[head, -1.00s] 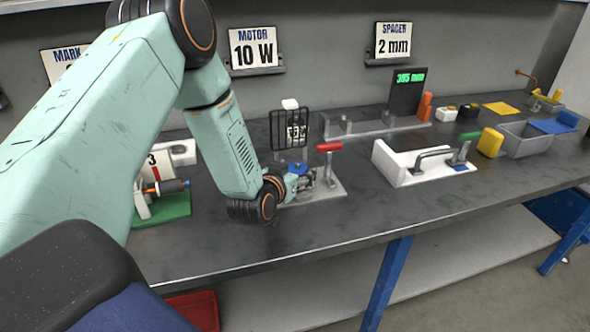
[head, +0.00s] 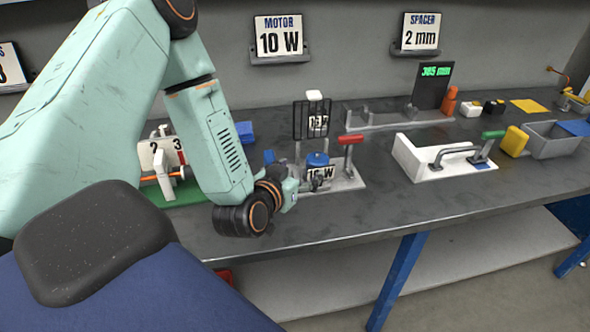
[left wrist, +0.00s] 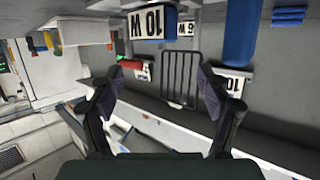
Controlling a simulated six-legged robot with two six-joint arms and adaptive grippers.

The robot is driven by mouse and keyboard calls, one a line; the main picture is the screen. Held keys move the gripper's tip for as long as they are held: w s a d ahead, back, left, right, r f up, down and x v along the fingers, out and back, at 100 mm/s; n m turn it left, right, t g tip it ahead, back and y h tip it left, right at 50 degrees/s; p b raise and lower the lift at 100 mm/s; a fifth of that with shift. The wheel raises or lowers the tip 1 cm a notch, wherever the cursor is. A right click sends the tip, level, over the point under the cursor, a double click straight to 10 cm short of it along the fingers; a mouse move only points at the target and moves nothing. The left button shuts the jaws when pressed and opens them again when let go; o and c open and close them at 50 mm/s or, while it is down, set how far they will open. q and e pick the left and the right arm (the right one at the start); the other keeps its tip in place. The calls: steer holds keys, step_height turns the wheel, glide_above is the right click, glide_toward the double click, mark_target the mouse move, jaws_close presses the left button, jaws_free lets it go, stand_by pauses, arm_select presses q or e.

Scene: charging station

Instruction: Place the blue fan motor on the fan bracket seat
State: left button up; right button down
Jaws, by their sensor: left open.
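A blue-topped motor (head: 317,159) stands on the grey fixture plate (head: 346,183), in front of the black wire grille (head: 301,122), with a 10 W label by it. I take this fixture for the fan bracket; its seat is hidden under or behind the motor, so I cannot tell how well it sits. My left gripper (head: 303,185) is close to the motor's left front. In the left wrist view the scene is upside down; the spread black fingers (left wrist: 157,84) are open and empty, with the grille (left wrist: 181,79) beyond them. My right gripper is not in view.
A red-handled clamp (head: 349,147) stands right of the motor. A green board with number cards (head: 161,157) is left, partly behind my arm. A white fixture (head: 412,160) and a grey bin (head: 552,141) stand farther right. The bench front between is clear.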

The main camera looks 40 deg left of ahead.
arm_select(q)
steer(key=shift+v, duration=1.05)
